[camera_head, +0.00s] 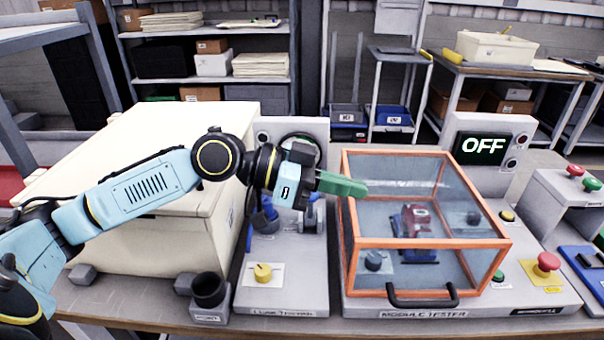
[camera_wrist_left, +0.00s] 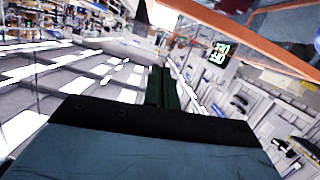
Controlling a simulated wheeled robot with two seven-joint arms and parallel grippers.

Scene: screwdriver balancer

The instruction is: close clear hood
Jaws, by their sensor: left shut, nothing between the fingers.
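The clear hood (camera_head: 430,243) is a see-through box with an orange frame, and in the head view it sits down over the module tester (camera_head: 545,300). Its dark handle (camera_head: 423,301) is at the lower front edge. A red module (camera_head: 414,218) and a blue knob show through the clear panels. My left gripper (camera_head: 358,188) has green fingers shut with nothing between them, at the hood's left side. I cannot tell whether the fingertips touch the frame. In the left wrist view the fingers (camera_wrist_left: 162,88) show together, with an orange frame bar (camera_wrist_left: 240,42) above right. My right gripper is out of view.
A large cream box (camera_head: 150,245) stands at the left, under my left arm. A station with a yellow knob (camera_head: 263,272) lies between box and tester. An OFF display (camera_head: 483,145) stands behind the tester, and a red button (camera_head: 548,262) is at its right.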

